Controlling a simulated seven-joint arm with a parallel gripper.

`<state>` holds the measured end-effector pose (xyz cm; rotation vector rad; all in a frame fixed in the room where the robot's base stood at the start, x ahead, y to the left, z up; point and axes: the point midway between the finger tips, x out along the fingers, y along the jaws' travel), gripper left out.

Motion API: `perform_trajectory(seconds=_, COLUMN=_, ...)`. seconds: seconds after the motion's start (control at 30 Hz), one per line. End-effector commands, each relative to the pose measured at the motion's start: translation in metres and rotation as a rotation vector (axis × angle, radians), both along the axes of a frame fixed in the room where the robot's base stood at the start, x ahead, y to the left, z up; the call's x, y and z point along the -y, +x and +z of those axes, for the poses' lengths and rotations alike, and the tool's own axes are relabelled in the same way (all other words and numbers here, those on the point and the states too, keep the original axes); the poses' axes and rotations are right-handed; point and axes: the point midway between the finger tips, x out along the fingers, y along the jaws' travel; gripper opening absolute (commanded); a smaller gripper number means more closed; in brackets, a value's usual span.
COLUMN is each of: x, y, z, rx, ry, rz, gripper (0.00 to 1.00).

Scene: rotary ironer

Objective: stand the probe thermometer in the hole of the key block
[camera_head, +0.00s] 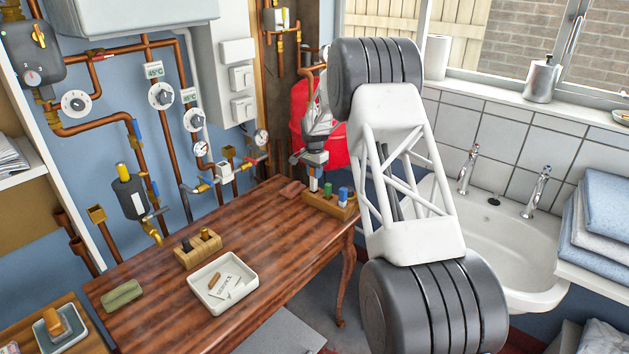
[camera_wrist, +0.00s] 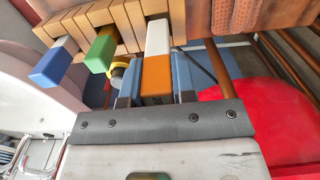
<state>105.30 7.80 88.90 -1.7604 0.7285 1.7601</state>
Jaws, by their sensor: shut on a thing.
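My gripper (camera_head: 315,166) is at the far end of the table, over a slotted wooden block (camera_head: 345,213). It is shut on an orange and white stick, seemingly the probe thermometer (camera_wrist: 156,68). The stick's white end meets the block (camera_wrist: 101,14) in the wrist view; I cannot tell how deep it sits in the slot. A green stick (camera_wrist: 101,52) and a blue one (camera_wrist: 50,68) stand beside it. A smaller wooden block (camera_head: 185,262), seemingly the key block, stands nearer, with a black piece and a brass piece on top. Its hole is not clear.
A white tray (camera_head: 203,296) with a card and a small brown item lies on the table (camera_head: 145,296), near a green pad (camera_head: 122,295). Copper pipes and valves line the wall behind. A red vessel (camera_head: 301,112) is close behind my gripper. A sink (camera_head: 510,235) is to the right.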

Motion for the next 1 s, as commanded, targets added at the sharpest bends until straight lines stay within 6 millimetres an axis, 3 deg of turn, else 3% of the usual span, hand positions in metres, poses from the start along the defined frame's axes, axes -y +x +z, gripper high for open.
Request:
perform_trajectory(seconds=0.4, x=0.000, y=0.000, z=-0.032, rx=0.000, ry=0.000, rz=0.000, gripper=0.02)
perform_trajectory(seconds=0.9, x=0.000, y=0.000, z=-0.038, rx=0.000, ry=0.000, rz=0.000, gripper=0.02)
perform_trajectory(seconds=0.93, x=0.000, y=0.000, z=-0.038, rx=0.000, ry=0.000, rz=0.000, gripper=0.26)
perform_trajectory(seconds=1.0, x=0.000, y=0.000, z=-0.038, rx=0.000, ry=0.000, rz=0.000, gripper=0.37)
